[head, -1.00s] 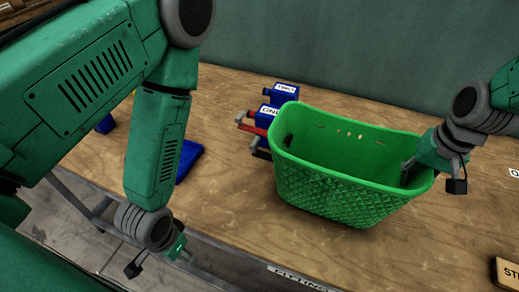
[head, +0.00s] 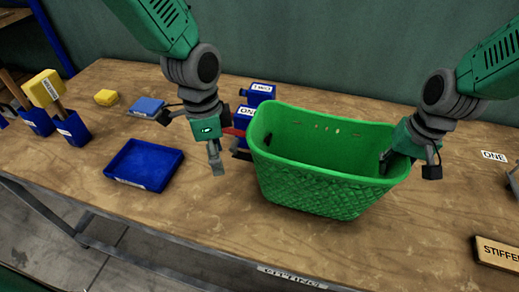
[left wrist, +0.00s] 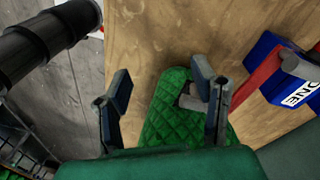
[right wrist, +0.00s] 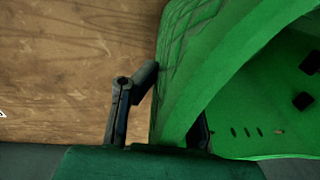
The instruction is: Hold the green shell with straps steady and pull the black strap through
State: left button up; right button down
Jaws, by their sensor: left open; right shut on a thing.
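The green shell (head: 325,180), a deep basket shape with a quilted outside, stands upright on the wooden table. My right gripper (head: 387,163) is shut on its right wall; the right wrist view shows one finger on each side of the wall (right wrist: 180,75). My left gripper (head: 216,160) is open and empty just left of the shell, pointing down. The left wrist view shows the shell's quilted side (left wrist: 165,125) between and beyond the fingers, with a small dark grey piece (left wrist: 190,101), perhaps a strap end. Inside the shell's left wall is a small black patch (head: 267,139), possibly the black strap.
Blue presses (head: 258,94) with a red part stand behind the shell's left end, close to my left gripper. A blue tray (head: 145,164) lies to the left. A wooden block (head: 496,253) lies at the front right. The table in front of the shell is clear.

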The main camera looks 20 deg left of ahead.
aim_at(233, 146)
pick_arm(q)
jog(key=w+d+r+m+y, duration=0.1)
jog(key=w+r+m, duration=0.15)
jog(key=r, duration=0.35)
jog(key=w+d+r+m, duration=0.1)
jog(key=d+r+m, duration=0.15)
jog(key=r, duration=0.25)
jog(key=shift+m+t, duration=0.3)
jog(key=f, duration=0.7)
jog(key=a+f, duration=0.1)
jog(key=f, duration=0.3)
jog(key=shift+w+f, duration=0.1)
jog(key=shift+f, duration=0.1)
jog(key=shift+c, duration=0.3)
grip_shut()
